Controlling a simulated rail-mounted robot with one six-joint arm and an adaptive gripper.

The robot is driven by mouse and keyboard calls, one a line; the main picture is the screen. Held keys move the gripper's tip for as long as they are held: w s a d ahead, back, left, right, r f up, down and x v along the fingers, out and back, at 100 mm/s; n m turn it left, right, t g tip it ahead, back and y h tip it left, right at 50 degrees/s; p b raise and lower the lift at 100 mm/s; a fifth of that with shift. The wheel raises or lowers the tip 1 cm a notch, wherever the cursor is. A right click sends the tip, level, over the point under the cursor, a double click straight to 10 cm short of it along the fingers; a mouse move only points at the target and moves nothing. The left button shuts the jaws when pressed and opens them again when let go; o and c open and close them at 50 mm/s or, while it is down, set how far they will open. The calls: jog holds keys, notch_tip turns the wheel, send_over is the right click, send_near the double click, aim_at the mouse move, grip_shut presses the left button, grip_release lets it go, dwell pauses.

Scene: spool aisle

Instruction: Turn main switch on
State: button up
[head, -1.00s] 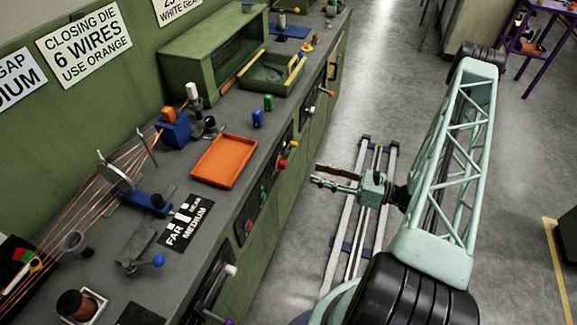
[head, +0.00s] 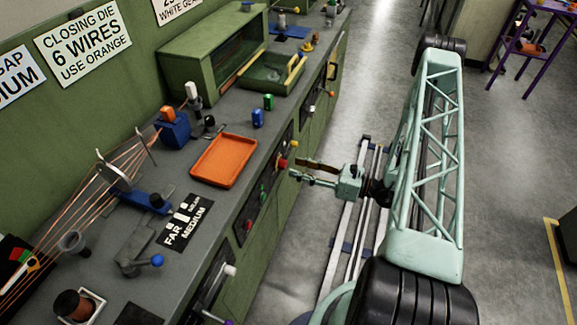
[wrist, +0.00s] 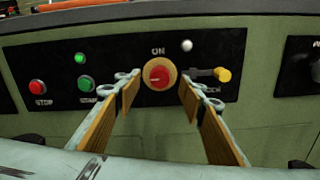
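The main switch is a red rotary knob (wrist: 159,74) on a yellow round plate, on a black panel with "ON" printed above it. Which way its handle points is hard to tell. In the head view the red knob (head: 282,163) shows on the bench front beside my fingertips. My gripper (wrist: 157,92) is open and empty, its two wood-coloured fingers to the left and right of the knob in the wrist view. It also shows in the head view (head: 297,168), close to the panel. I cannot tell whether the fingertips reach around the knob.
On the same panel are a red STOP button (wrist: 37,87), a green START button (wrist: 85,83), a green lamp (wrist: 80,58), a white lamp (wrist: 186,45) and a yellow-tipped lever (wrist: 222,74) right of the knob. An orange tray (head: 224,161) lies on the bench above. The aisle floor is clear.

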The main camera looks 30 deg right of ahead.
aim_at(286, 164)
jog(key=shift+x, duration=2.25)
jog(key=shift+c, duration=0.9)
jog(key=c, duration=0.7)
